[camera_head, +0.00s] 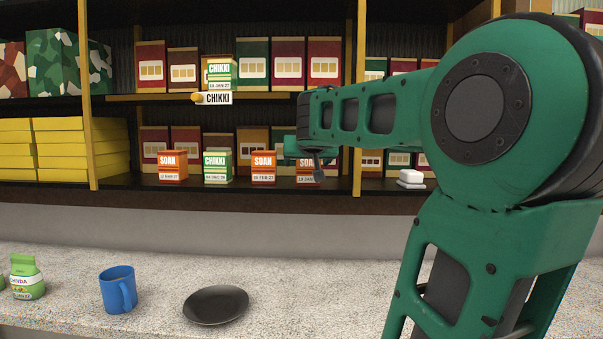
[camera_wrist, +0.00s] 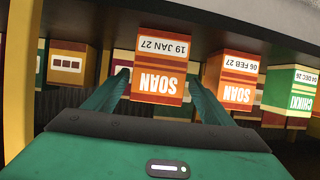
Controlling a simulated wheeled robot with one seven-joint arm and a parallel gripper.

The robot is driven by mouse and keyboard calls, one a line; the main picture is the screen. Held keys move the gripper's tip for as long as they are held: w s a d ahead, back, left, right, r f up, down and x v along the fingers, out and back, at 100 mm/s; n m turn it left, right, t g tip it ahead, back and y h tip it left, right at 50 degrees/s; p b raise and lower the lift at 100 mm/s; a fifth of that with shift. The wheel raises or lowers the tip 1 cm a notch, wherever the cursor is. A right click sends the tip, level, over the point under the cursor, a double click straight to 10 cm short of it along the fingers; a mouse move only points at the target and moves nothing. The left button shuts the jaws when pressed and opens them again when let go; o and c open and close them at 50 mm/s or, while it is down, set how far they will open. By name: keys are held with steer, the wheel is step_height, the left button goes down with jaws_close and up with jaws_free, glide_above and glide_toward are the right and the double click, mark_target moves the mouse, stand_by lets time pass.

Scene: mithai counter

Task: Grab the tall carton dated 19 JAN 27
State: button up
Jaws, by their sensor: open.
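The orange and white SOAN carton dated 19 JAN 27 (camera_wrist: 160,70) appears upside down in the middle of the wrist view. In the head view the same carton (camera_head: 306,179) stands on the lower shelf, partly hidden behind my gripper and arm. My gripper (camera_wrist: 157,90) is open, with one green finger on each side of the carton. I cannot tell whether either finger touches it. A second SOAN carton, dated 06 FEB 27 (camera_wrist: 233,80), stands close beside it; it also shows in the head view (camera_head: 263,168).
A green CHIKKI carton (camera_head: 217,167) and another SOAN carton (camera_head: 172,166) stand farther left on the lower shelf (camera_head: 120,181). A blue mug (camera_head: 118,290) and dark plate (camera_head: 216,305) sit on the counter.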

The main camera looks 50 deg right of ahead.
mark_target(307, 163)
steer(key=shift+x, duration=2.6)
steer(key=shift+s+d+r, duration=0.1)
steer(key=shift+d+r, duration=0.05)
steer(key=c, duration=1.2)
steer(key=shift+c, duration=0.6)
steer(key=shift+r, duration=0.15)
